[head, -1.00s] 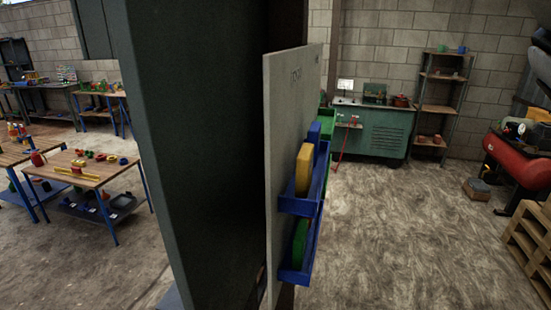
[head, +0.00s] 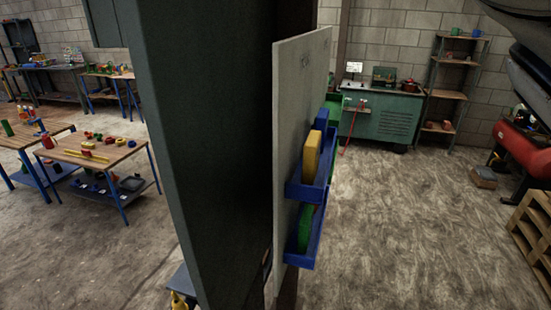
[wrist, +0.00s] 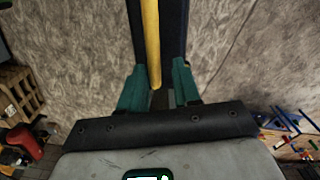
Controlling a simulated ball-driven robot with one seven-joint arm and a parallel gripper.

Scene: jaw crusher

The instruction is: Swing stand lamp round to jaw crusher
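I cannot make out a stand lamp for certain in either view, nor the jaw crusher. The gripper does not show in the head view.
A tall dark panel (head: 205,150) blocks the middle close by. A grey board (head: 290,160) beside it carries blue bins (head: 306,228). Left are work tables (head: 100,170); behind, a green bench (head: 378,121) and shelf (head: 444,100). Pallets (head: 535,232) stand right.

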